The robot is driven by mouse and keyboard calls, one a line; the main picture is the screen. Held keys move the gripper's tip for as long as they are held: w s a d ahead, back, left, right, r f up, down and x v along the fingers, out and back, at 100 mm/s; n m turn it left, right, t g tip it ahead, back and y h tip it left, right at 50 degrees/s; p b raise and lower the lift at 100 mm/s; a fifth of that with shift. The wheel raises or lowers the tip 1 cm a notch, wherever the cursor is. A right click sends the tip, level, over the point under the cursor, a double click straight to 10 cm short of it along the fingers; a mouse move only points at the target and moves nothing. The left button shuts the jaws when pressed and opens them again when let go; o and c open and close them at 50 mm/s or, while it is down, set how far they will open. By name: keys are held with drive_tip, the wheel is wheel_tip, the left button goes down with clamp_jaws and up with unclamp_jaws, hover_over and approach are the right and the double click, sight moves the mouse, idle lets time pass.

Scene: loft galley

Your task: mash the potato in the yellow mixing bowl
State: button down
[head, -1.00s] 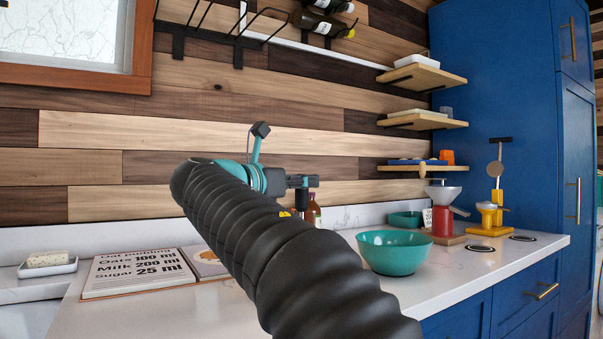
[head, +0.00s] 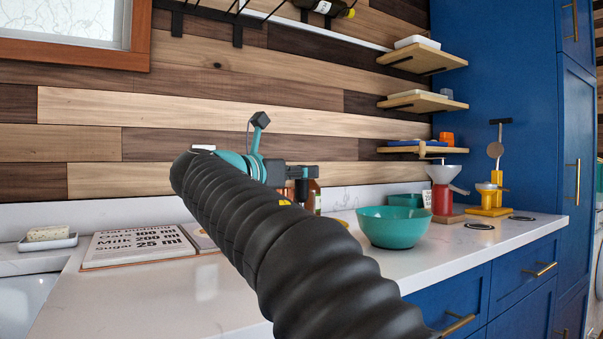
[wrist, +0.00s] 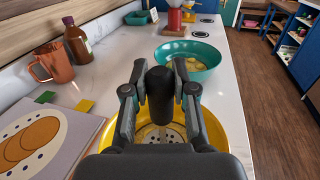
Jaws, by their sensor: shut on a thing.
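My gripper (wrist: 160,76) is shut on the black handle of a masher (wrist: 160,100) in the wrist view. The masher's pale perforated plate (wrist: 176,136) shows below the handle, over or inside the yellow mixing bowl (wrist: 213,132). I cannot tell whether the plate touches anything. The potato in the yellow bowl is hidden or cannot be told from the bowl's yellow inside. In the head view my arm covers most of this area.
A teal bowl (wrist: 205,52) with yellowish pieces stands beyond; it also shows in the head view (head: 392,228). A copper mug (wrist: 52,66) and brown bottle (wrist: 77,42) stand left. An open book (wrist: 45,135) lies near left. The counter's right edge drops to the floor.

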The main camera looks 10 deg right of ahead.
sight(296, 193)
drive_tip(key=shift+f, duration=0.1)
drive_tip(key=shift+f+b, duration=0.55)
drive_tip(key=shift+f, duration=0.4)
drive_tip(key=shift+r+p, duration=0.15)
drive_tip(key=shift+p, duration=0.25)
drive_tip(key=shift+f+b, duration=0.4)
drive_tip(key=shift+f, duration=0.55)
idle(0.6)
drive_tip(key=shift+a+f+p, duration=0.1)
drive_tip(key=shift+f+p, duration=0.2)
idle(1.7)
